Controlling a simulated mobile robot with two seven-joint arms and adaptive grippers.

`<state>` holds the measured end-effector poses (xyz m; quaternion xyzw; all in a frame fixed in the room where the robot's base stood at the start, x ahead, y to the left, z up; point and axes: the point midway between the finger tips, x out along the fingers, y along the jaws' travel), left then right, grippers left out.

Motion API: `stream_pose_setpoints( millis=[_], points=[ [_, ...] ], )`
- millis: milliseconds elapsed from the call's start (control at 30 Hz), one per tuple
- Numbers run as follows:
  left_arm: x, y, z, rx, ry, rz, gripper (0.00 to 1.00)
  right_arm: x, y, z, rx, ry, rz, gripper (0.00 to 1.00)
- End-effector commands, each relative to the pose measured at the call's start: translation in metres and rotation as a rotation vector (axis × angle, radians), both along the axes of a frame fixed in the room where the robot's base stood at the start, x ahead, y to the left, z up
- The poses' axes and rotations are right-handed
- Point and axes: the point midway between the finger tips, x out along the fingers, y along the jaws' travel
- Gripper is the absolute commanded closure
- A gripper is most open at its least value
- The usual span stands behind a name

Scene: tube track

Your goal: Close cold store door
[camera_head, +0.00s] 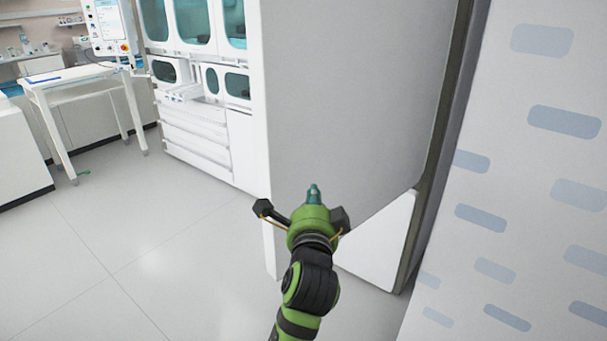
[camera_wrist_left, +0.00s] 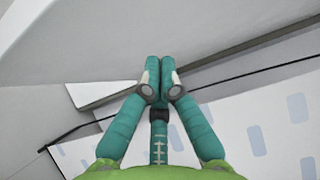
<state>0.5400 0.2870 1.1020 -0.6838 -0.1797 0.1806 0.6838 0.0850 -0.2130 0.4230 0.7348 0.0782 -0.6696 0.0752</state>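A large grey panel (camera_head: 350,90), which looks like the cold store door, fills the middle of the head view. Its white left edge (camera_head: 262,130) stands out in front of the cabinets, and a dark frame (camera_head: 445,130) runs along its right side. My left gripper (camera_head: 314,192) is in front of the panel's lower part, pointing at it. In the left wrist view the two teal fingers (camera_wrist_left: 159,62) are pressed together with nothing between them. A pale surface lies beyond the fingertips; I cannot tell whether they touch it. My right gripper is not in view.
A pale wall with blue patches (camera_head: 560,120) stands close on the right. White cabinets (camera_head: 195,125) are behind the panel to the left. A white table (camera_head: 75,85) stands at the far left. The tiled floor (camera_head: 110,240) at lower left is clear.

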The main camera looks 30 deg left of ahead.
Motion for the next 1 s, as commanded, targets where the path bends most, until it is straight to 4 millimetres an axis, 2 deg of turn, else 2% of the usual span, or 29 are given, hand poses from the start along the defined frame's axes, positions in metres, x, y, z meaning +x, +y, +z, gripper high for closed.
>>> stream_pose_setpoints(
  millis=[100, 233, 333, 500, 1000],
  points=[
    [0.024, 0.014, 0.003, 0.002, 0.000, 0.001, 1.00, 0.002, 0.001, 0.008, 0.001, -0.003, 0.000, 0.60],
    [0.046, 0.026, 0.003, 0.000, 0.000, 0.001, 1.00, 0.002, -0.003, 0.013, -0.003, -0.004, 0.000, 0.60],
    [0.048, 0.043, 0.002, 0.001, 0.002, 0.001, 1.00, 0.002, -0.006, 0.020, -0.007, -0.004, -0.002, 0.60],
    [0.053, 0.058, 0.001, 0.001, 0.000, -0.002, 1.00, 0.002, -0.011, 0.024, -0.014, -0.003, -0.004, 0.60],
    [0.054, 0.063, 0.000, 0.000, -0.001, -0.005, 1.00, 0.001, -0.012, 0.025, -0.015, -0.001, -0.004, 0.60]
  ],
)
